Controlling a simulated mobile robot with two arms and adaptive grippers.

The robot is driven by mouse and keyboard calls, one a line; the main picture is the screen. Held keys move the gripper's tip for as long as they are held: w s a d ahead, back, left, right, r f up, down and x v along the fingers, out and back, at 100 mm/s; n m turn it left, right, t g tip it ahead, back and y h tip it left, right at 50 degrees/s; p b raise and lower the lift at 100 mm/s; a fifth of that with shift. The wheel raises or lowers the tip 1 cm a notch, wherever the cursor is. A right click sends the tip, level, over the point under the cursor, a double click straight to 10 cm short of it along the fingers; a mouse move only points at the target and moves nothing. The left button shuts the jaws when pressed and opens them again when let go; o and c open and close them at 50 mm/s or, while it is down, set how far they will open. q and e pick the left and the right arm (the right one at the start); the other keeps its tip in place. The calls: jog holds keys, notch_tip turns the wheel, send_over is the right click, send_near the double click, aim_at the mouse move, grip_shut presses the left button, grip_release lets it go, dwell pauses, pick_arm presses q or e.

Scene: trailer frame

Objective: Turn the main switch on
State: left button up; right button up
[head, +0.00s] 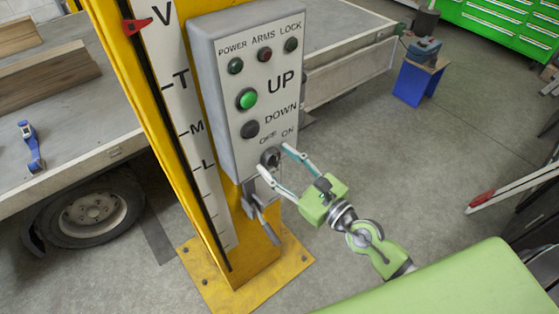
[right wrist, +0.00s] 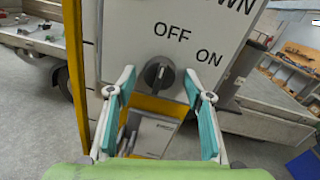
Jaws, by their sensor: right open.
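The main switch (head: 270,157) is a dark rotary knob at the bottom of the grey control box (head: 219,100), below the OFF and ON labels. In the right wrist view the knob (right wrist: 158,74) shows between and beyond my fingers, its pointer tilted slightly right of upright, between OFF and ON. My right gripper (head: 273,156) is open, its fingertips on either side of the knob in the head view. In the right wrist view my right gripper (right wrist: 160,82) is empty, and I cannot tell whether it touches the knob. My left gripper is not in view.
The box hangs on a yellow post (head: 262,258) with a scale. The box carries a lit green UP button (head: 247,99), a dark DOWN button (head: 250,129) and several lamps. A grey lever (head: 262,208) hangs below.

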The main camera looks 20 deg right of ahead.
jog(key=c, duration=1.1)
jog(key=m+t+b, duration=0.1)
jog(key=m, duration=1.1)
jog(key=shift+a+f+b, duration=0.1)
jog(key=shift+b, duration=0.25)
jog(key=shift+m, duration=0.3)
jog(key=o, duration=1.1)
